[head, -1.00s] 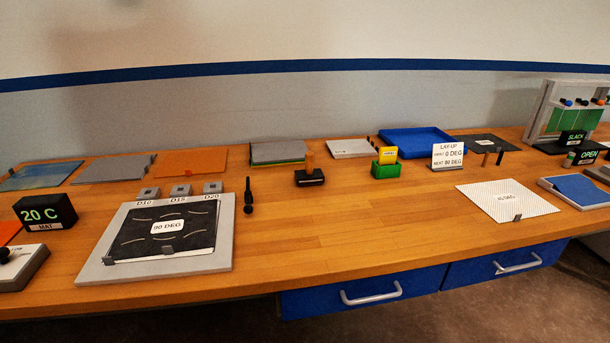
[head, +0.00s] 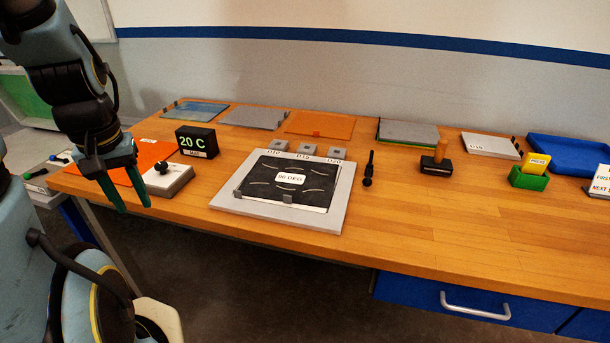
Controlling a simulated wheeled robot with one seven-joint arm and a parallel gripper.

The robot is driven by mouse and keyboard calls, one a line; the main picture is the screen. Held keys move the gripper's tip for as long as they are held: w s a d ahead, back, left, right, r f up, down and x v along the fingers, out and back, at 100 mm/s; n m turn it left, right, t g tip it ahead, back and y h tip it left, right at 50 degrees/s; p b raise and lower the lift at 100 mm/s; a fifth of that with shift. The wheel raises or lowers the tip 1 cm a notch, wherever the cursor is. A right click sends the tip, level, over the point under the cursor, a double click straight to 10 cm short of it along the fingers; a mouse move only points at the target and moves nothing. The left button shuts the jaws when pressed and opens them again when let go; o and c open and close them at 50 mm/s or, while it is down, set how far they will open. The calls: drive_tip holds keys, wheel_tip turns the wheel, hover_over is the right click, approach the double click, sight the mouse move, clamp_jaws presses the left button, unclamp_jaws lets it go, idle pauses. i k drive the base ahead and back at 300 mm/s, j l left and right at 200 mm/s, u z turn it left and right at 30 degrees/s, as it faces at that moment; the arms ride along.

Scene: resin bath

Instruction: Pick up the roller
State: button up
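My gripper (head: 126,192) hangs at the left in front of the bench, its two green fingers apart and nothing between them. Two tools could be the roller, and I cannot tell which for sure. A small black tool (head: 369,168) with a slim handle lies just right of the grey plate. A black block with a wooden handle (head: 436,163) stands further right. Both are free on the wooden bench, well to the right of my gripper.
The grey plate (head: 334,214) bears a black sheet marked 90 DEG. A 20 C display (head: 197,141) and a white box with a black knob (head: 168,178) stand left of it. A green holder (head: 528,179) is at the right. The bench's front right is clear.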

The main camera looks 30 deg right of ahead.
sight(437, 165)
drive_tip(key=k+l, duration=0.1)
drive_tip(key=l, duration=0.45)
drive_tip(key=k+l, duration=0.1)
drive_tip(key=l, duration=0.4)
drive_tip(key=k+l, duration=0.1)
drive_tip(key=l, duration=0.45)
drive_tip(key=k+l, duration=0.15)
drive_tip(key=l, duration=0.35)
